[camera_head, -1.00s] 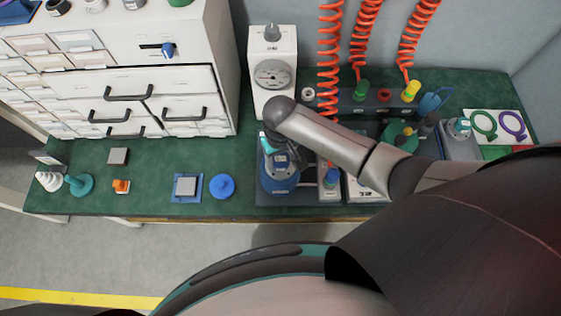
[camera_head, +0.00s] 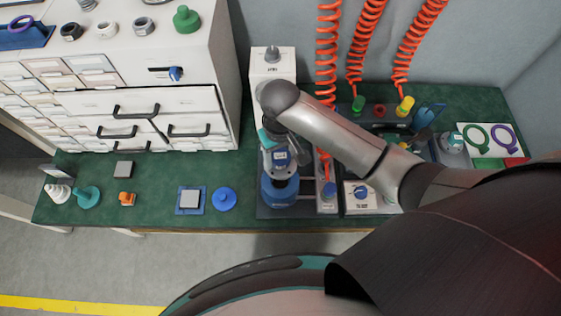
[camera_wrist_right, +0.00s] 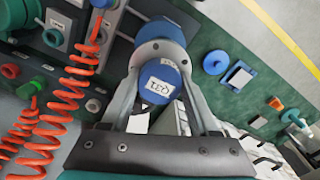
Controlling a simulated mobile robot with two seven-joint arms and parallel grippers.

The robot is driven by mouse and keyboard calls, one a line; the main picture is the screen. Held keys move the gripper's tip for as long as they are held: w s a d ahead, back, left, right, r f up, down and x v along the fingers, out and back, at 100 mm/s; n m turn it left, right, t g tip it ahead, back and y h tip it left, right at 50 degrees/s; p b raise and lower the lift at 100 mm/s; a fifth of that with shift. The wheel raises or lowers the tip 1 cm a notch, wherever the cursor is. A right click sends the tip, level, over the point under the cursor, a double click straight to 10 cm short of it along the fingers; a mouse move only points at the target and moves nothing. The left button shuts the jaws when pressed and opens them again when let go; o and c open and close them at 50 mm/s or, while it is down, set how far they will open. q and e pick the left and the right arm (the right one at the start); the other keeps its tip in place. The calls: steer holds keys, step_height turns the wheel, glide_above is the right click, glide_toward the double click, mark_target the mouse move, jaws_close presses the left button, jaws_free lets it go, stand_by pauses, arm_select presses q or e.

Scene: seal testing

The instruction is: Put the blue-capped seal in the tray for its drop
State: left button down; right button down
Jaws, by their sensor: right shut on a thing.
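The blue-capped seal is between the fingers of my right gripper (camera_wrist_right: 158,100). Its round blue cap (camera_wrist_right: 160,84) faces the wrist camera and carries a white label that looks like "Q31". A grey body shows behind the cap. I cannot tell whether the seal is clear of this holder. A small blue square tray (camera_head: 181,209) with a grey pad lies to the left; I cannot tell which tray is meant. My left gripper is out of view.
A blue disc with a knob (camera_head: 224,198) lies between the small tray and the holder. A white drawer cabinet (camera_head: 185,95) stands at left. A white gauge unit (camera_head: 270,62) and coiled orange hoses (camera_head: 327,60) stand behind. The green bench (camera_head: 160,208) has free room at left.

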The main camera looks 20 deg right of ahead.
mark_target(280, 155)
step_height(280, 155, up, 9)
steer(key=shift+r+p, duration=0.15)
steer(key=shift+p, duration=0.9)
steer(key=shift+r+p, duration=2.55)
steer(key=shift+p, duration=0.9)
